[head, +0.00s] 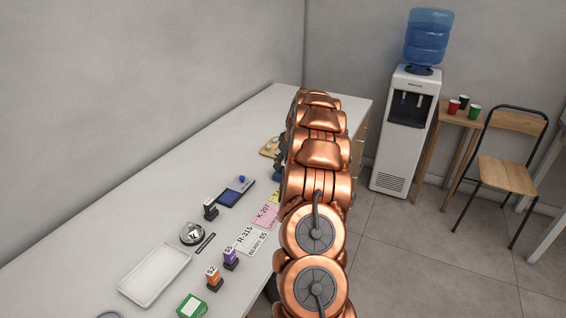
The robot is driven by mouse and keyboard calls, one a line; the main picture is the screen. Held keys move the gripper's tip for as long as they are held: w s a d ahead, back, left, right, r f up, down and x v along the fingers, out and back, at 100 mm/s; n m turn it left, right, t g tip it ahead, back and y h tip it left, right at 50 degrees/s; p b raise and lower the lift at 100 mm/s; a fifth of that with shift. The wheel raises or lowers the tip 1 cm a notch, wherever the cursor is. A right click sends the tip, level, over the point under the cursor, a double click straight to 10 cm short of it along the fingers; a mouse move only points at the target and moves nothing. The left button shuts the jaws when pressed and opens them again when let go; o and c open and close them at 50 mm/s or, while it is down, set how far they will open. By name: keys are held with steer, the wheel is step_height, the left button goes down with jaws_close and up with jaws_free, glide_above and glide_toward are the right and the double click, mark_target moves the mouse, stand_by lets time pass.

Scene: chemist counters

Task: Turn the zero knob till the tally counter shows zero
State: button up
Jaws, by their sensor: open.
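A small round silver-rimmed device (192,234) lies on the white counter, left of centre. It looks like the tally counter, but its digits and zero knob are too small to make out. My copper arm reaches away over the right part of the counter. A dark part at its left edge, likely my gripper (280,165), shows beyond the cards. Most of it is hidden behind the arm, and it is well apart from the round device, farther back and to the right.
Around the device stand a black-topped stamp (210,209), a purple stamp (230,259), an orange stamp (214,279), a white tray (155,274), a green box (192,306), a blue pad (236,193) and labelled cards (251,241). A wall bounds the counter's left side.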

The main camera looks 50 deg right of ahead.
steer(key=shift+x, duration=0.85)
steer(key=shift+r, duration=0.1)
jaws_close()
